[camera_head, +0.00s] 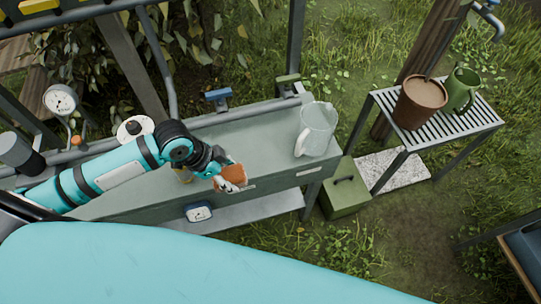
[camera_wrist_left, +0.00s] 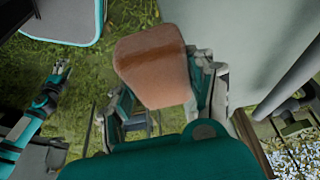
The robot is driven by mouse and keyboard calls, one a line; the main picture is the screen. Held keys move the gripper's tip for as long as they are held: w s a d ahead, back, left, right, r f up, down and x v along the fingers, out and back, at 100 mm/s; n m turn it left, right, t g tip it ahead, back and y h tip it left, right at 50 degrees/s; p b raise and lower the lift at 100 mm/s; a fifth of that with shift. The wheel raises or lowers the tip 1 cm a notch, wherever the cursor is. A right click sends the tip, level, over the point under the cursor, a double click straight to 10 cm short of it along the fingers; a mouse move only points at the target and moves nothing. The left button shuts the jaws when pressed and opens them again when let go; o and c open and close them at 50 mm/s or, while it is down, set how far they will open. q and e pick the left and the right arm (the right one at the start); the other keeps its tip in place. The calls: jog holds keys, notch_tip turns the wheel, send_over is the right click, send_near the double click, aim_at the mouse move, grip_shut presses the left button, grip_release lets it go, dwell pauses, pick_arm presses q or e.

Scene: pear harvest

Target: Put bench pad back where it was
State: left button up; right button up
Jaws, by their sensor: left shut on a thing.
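The orange-brown block, which I take to be the bench pad (camera_head: 233,178), is in my left gripper (camera_head: 224,172) at the front edge of the grey bench (camera_head: 262,152). In the left wrist view the pad (camera_wrist_left: 152,65) is a rounded brown block between the two fingers, and the gripper is shut on it. Whether the pad touches the bench is unclear. My right gripper (camera_wrist_left: 62,70) shows small at the left of the left wrist view, away from the pad. Its jaws are too small to read. It is out of the head view.
A clear pitcher (camera_head: 317,130) stands on the bench's right part. A white round object (camera_head: 135,128) and a gauge (camera_head: 60,100) are at left. A slatted table (camera_head: 462,125) holds a brown pot (camera_head: 419,103) and a green jug (camera_head: 461,90). A green box (camera_head: 345,190) sits on the ground.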

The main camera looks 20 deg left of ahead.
pick_arm(q)
jog(key=p, duration=0.2)
send_over(275, 155)
jog(key=s+a, duration=0.1)
jog(key=a, duration=0.1)
jog(key=shift+s+d+f, duration=0.15)
jog(key=shift+d+f, duration=0.1)
jog(key=shift+f, duration=0.5)
jog(key=f, duration=0.3)
jog(key=shift+w+d+f+p, duration=0.15)
jog(key=shift+w+f+p, duration=0.1)
jog(key=shift+w+p, duration=0.05)
jog(key=shift+f, duration=0.1)
pick_arm(e)
jog(key=r, duration=0.1)
jog(key=d+r, duration=0.1)
jog(key=shift+w+r, duration=0.3)
jog(key=shift+w, duration=0.1)
jog(key=shift+a+f, duration=0.1)
jog(key=shift+a, duration=0.1)
pick_arm(q)
jog(key=o, duration=1)
jog(key=shift+f, duration=0.1)
jog(key=shift+o, duration=0.2)
jog(key=shift+r, duration=0.25)
jog(key=v, duration=1.2)
pick_arm(e)
jog(key=shift+d, duration=0.3)
